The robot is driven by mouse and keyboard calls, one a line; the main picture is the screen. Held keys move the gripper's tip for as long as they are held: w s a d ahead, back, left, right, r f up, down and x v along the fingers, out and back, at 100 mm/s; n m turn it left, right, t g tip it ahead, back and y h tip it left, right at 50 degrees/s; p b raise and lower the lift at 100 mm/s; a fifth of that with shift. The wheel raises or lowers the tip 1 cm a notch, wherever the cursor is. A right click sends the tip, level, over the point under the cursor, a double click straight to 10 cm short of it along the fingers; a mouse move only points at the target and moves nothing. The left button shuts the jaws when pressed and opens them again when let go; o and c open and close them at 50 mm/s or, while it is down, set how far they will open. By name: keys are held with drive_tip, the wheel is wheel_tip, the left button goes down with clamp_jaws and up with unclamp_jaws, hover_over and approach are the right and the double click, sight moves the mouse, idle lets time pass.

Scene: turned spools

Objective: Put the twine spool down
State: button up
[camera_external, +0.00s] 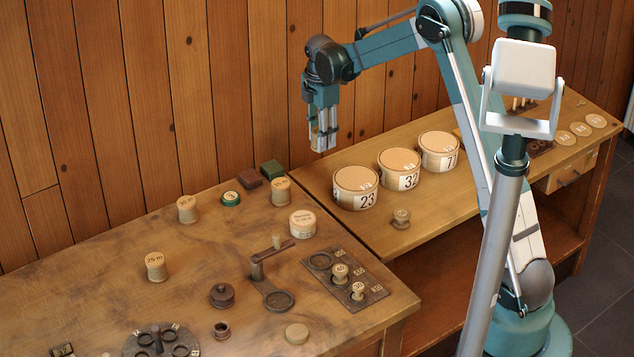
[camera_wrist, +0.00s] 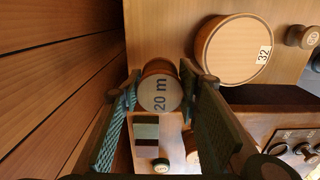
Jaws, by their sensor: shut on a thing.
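My gripper (camera_external: 322,143) hangs high in front of the plank wall, above the back of the benches. In the wrist view my gripper (camera_wrist: 162,82) is shut on a spool (camera_wrist: 157,95) between its two ridged fingers. The spool's round pale end reads "20 m" and faces the camera; a brown rim shows behind it. The twine on its side is mostly hidden. In the external view the spool is only a small yellowish patch between the fingers. It is held clear of the bench tops.
Round drums marked 23 (camera_external: 356,188), 32 (camera_external: 399,169) and 7 stand on the right bench (camera_external: 350,232). The left bench (camera_external: 110,240) holds several spools, a crank (camera_external: 272,280) and a slotted plate (camera_external: 345,279). Bare wood lies between them.

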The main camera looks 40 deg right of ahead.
drive_tip(key=d, duration=0.8)
drive_tip(key=shift+w+d+f+b, duration=0.25)
drive_tip(key=shift+f+b, duration=0.1)
drive_tip(key=shift+f, duration=0.1)
drive_tip(key=shift+f, duration=0.15)
drive_tip(key=shift+f+b, duration=0.35)
drive_tip(key=shift+f, duration=2.65)
drive_tip(key=shift+f, duration=1.9)
drive_tip(key=shift+f+b, duration=0.15)
drive_tip(key=shift+b, duration=0.2)
drive_tip(key=o, duration=0.9)
